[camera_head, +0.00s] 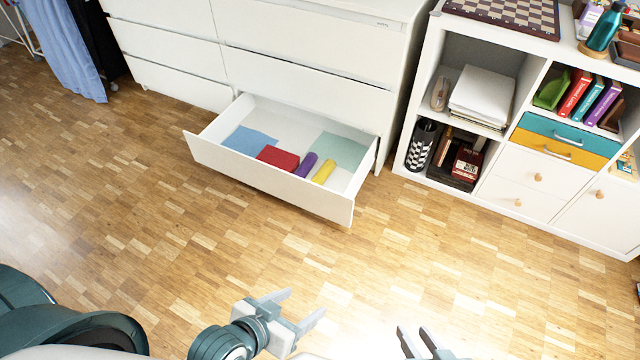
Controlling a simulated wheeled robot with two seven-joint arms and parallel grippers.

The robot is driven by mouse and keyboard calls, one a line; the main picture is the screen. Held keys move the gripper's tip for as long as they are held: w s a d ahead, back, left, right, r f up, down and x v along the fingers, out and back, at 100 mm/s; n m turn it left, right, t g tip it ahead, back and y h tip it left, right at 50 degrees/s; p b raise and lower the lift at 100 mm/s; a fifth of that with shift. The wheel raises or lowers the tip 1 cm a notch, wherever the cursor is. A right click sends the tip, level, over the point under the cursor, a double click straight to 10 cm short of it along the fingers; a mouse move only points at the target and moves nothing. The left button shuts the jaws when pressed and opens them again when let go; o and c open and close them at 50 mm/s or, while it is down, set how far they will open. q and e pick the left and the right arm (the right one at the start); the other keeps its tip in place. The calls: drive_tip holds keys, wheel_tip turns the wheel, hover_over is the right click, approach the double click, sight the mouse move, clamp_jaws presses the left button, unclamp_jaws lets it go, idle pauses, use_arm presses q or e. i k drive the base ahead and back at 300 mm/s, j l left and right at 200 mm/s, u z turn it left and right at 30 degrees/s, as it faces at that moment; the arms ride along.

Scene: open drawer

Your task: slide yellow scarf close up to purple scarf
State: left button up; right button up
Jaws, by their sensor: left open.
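The yellow scarf (323,172) is a small rolled bundle in the open drawer (262,184). The purple scarf (306,164), also rolled, lies just to its left, with a narrow gap between the two. Both lie roughly parallel, slanting in the drawer. My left gripper (308,302) is open and empty over the floor, well in front of the drawer. My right gripper (412,328) is at the bottom edge, to the right of the left one, its fingers apart with nothing seen between them.
In the drawer, a red folded item (278,158) lies left of the purple scarf. A flat blue cloth (248,140) and a pale green cloth (340,150) lie behind. A white shelf unit (432,60) stands right of the dresser. The wooden floor (240,240) before the drawer is clear.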

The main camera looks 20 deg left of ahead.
sight(326, 169)
drive_tip(key=i+l+u, duration=0.2)
drive_tip(key=i, duration=0.35)
drive_tip(key=i+u, duration=0.2)
drive_tip(key=i, duration=0.35)
